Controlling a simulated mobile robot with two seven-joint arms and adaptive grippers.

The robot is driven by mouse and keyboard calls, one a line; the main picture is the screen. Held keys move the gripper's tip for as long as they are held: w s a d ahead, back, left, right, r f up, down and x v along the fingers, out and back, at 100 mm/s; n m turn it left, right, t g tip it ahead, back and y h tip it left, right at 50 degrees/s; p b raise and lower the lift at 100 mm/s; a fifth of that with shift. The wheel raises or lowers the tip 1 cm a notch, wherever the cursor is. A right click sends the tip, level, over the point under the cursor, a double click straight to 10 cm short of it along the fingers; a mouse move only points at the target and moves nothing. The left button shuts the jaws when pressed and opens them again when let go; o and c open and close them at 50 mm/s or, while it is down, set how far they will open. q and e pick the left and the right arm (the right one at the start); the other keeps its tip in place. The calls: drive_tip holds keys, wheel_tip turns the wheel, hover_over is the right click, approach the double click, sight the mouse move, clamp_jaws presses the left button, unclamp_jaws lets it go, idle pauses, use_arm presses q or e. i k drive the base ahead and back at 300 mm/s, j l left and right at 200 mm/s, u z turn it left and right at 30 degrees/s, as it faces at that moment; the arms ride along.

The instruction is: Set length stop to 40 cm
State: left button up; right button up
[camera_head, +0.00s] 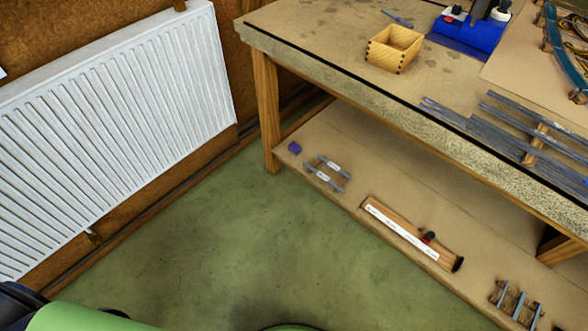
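A wooden length stop (412,233) lies on the lower shelf of the workbench, near its front edge. It has a white scale strip along its front side, and its long axis slants from upper left to lower right. A small black and red slider or knob (428,237) sits on it, toward its right part. A black end piece (458,264) is at its right end. The scale marks are too small to read. Neither of my grippers shows in the head view. Dark and green parts at the bottom left appear to be mine.
A wooden box (394,48) and lead strips (500,130) are on the bench top. A radiator (110,120) stands left; green floor is clear.

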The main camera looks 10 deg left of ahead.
sight(430, 235)
drive_tip(key=z, duration=1)
